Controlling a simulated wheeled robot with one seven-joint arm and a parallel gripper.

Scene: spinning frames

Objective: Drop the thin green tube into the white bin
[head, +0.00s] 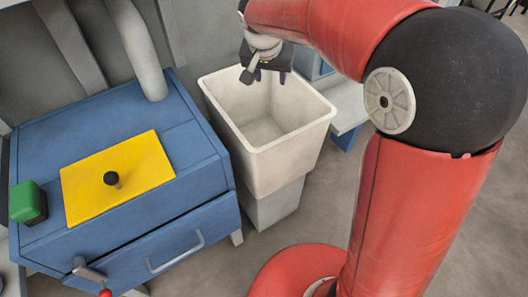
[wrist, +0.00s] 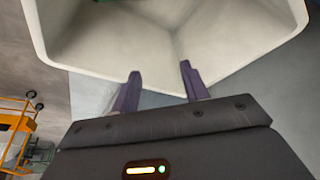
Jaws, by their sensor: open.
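The white bin (head: 284,151) stands in the middle of the head view, open at the top. It fills the upper part of the wrist view (wrist: 110,40). My gripper (head: 268,75) is at the bin's far rim in the head view. Its two purple fingers are apart with nothing between them in the wrist view (wrist: 160,82). A sliver of something green (wrist: 118,1) shows at the top edge of the wrist view, within the bin's outline; I cannot tell if it is the thin green tube. No tube shows in the head view, where the near wall hides part of the bin's floor.
A blue cabinet (head: 190,135) with a yellow plate (head: 140,165), a green block (head: 28,203) and a drawer handle (head: 175,256) stands left of the bin. A grey pipe (head: 140,50) rises behind it. An orange frame (wrist: 14,120) shows in the wrist view.

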